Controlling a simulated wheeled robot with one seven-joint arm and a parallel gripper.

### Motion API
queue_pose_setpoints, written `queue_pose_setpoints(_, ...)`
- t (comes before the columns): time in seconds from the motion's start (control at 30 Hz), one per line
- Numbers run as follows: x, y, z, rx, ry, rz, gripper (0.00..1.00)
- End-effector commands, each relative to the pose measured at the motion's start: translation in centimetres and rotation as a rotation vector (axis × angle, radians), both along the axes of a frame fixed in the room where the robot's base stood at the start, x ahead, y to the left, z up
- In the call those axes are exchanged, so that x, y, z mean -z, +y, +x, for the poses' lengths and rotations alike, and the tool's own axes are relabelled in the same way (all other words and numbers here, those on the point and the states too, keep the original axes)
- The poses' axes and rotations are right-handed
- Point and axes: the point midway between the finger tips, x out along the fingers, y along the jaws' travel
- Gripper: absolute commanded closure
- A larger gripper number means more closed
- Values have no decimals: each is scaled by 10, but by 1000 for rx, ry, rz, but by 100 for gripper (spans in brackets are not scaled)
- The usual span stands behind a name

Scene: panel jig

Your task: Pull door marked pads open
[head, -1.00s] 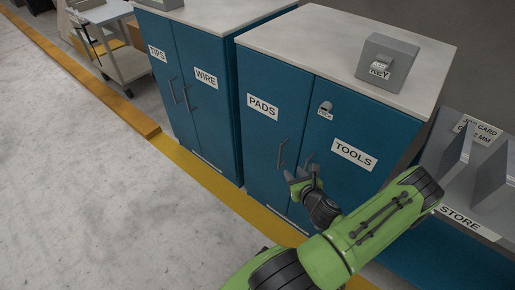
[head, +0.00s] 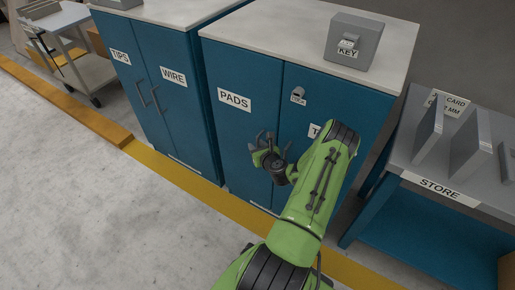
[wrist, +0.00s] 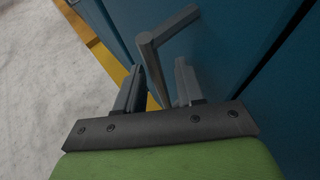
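The door marked PADS (head: 236,135) is the left blue door of the nearer cabinet, and it looks shut. Its label (head: 235,101) shows in the head view. My gripper (head: 267,143) is in front of this door, by its handle, which it largely hides in the head view. In the wrist view the grey bar handle (wrist: 155,65) runs down between the two fingers of my gripper (wrist: 160,88). The fingers are apart, with a visible gap on either side of the bar. The blue door face lies beyond the right finger.
The TOOLS door with its lock (head: 298,96) is to the right, partly behind my arm. The STORE bench (head: 440,189) is at right. Open concrete floor (head: 90,200) lies at left.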

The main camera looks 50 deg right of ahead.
Motion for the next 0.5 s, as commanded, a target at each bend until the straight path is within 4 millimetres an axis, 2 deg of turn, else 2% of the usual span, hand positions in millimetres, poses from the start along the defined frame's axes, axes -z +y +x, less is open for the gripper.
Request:
queue_pose_setpoints(0.17,0,0,0,0,0,1,62)
queue_pose_setpoints(0.43,0,0,0,-1,-1,1,100)
queue_pose_setpoints(0.5,0,0,0,-1,-1,1,100)
